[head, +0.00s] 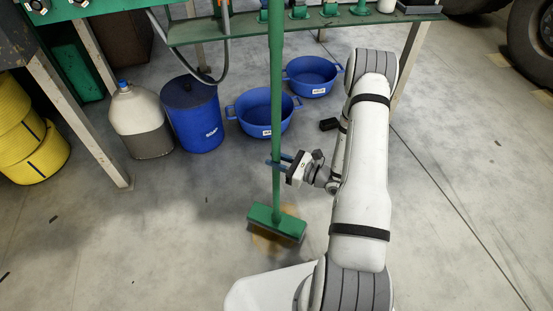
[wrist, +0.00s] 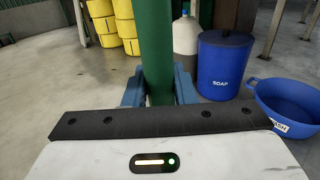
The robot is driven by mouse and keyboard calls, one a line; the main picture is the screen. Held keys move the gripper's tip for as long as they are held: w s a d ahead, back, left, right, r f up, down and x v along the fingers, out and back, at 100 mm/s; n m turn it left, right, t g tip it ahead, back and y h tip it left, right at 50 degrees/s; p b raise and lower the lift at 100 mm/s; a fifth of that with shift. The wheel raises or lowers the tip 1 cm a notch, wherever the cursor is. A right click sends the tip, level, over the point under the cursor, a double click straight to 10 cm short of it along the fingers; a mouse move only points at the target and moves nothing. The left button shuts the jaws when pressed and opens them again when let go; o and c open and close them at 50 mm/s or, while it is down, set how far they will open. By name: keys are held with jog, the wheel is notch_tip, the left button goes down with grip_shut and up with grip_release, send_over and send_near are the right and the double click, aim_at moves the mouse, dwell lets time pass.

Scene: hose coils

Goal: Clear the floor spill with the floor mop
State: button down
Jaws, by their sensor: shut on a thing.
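The floor mop (head: 276,120) has a long green upright handle and a green block head (head: 277,222). In the wrist view its handle (wrist: 157,50) runs up between my fingers. My gripper (head: 279,163) is shut on the handle, a little above the head; its blue fingers (wrist: 158,88) sit on either side of the handle in the wrist view. The floor spill (head: 268,242) is a brown patch on the grey floor. The mop head is over it in the head view and hides part of it. I cannot tell whether the head touches the floor.
Behind the mop stand a blue soap bin (head: 194,115), a grey-white jug (head: 140,122) and two blue tubs (head: 262,112) (head: 311,76). Yellow coils (head: 32,135) are at the left. A bench (head: 300,30) with legs spans the back. Floor at the right is open.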

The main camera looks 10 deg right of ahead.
notch_tip(320, 180, down, 5)
jog(key=b, duration=0.4)
dwell(0.3)
dwell(0.9)
jog(key=s+a, duration=0.2)
jog(key=a, duration=0.7)
jog(key=s+a, duration=0.2)
jog(key=a, duration=0.8)
dwell(0.6)
jog(key=shift+s+d+f+b, duration=0.1)
jog(key=shift+f+b, duration=0.6)
jog(key=shift+f, duration=0.2)
dwell(1.7)
